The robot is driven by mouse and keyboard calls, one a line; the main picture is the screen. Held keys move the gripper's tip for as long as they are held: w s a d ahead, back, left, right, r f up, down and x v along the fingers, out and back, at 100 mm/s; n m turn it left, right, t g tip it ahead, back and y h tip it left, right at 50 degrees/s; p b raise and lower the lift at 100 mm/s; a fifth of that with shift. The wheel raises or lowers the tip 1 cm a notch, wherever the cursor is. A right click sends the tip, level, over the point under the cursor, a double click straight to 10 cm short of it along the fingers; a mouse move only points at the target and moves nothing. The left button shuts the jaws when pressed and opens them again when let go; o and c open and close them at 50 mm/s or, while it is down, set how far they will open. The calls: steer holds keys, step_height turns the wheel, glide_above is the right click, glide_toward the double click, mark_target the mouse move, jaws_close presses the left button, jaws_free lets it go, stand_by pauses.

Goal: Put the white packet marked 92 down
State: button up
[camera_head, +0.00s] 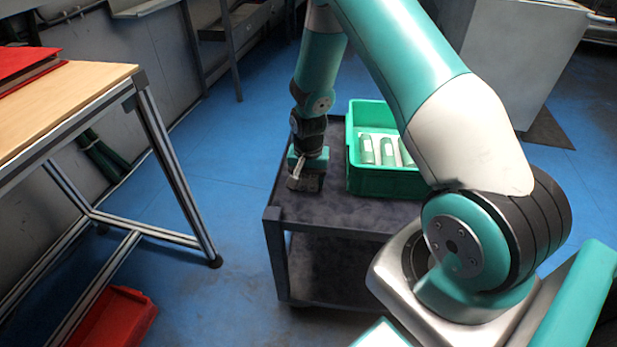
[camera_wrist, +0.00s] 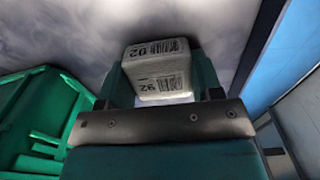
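The white packet marked 92 (camera_wrist: 163,85) shows in the wrist view between the two fingers of my gripper (camera_wrist: 160,80), which touch its sides. Its near face carries a barcode and the number 92, and another label with digits shows on its adjoining face. In the head view my gripper (camera_head: 305,182) points down, low over the left part of the dark cart top (camera_head: 345,210). The packet cannot be clearly made out there. I cannot tell whether it touches the cart top.
A green crate (camera_head: 385,183) with several green-and-white packets (camera_head: 387,151) stands on the cart, right of my gripper. Its wall (camera_wrist: 40,115) shows at left in the wrist view. The cart's front left is bare. A wooden-topped table (camera_head: 65,105) stands at left, apart from the cart.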

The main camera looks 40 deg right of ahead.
mark_target(308, 178)
steer(key=o, duration=0.4)
step_height(308, 178, up, 12)
steer(key=p, duration=0.2)
steer(key=s+a+r+n+y, duration=0.1)
steer(key=s+a+r+n, duration=0.2)
steer(key=a+r, duration=0.3)
steer(key=s+a+r+n+y, duration=0.1)
steer(key=s+a+r+n, duration=0.25)
steer(key=a+r, duration=0.3)
steer(key=s+a+r+n+y, duration=0.1)
steer(key=s+a+r+n, duration=0.3)
steer(key=s, duration=0.4)
steer(key=s+a+r+n+y, duration=0.1)
steer(key=s+a+r+n, duration=0.3)
steer(key=s, duration=0.4)
steer(key=shift+a+r+n, duration=0.15)
steer(key=shift+a+n, duration=0.6)
steer(key=shift+n, duration=0.2)
steer(key=shift+s, duration=0.1)
